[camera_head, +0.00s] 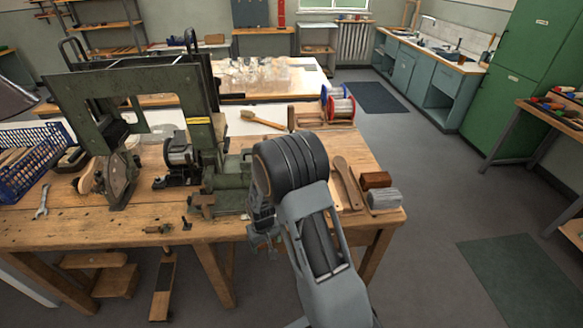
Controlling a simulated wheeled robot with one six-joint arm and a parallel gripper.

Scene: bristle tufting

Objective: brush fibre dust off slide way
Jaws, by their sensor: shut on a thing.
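The green machine (200,120) stands on the wooden workbench. Its low green bed (232,183), which looks like the slide way, runs right toward my arm and is partly covered by it. I cannot make out fibre dust at this size. A brush with a wooden handle and pale bristles (264,120) lies on the bench behind the machine. My arm rises from the bottom middle and bends over the bench's front edge.
A wooden paddle (348,182), a brown block (375,180) and a grey block (383,199) lie right of my arm. A blue crate (45,160) and a wrench (41,201) are at the left. Spools (340,107) stand behind.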

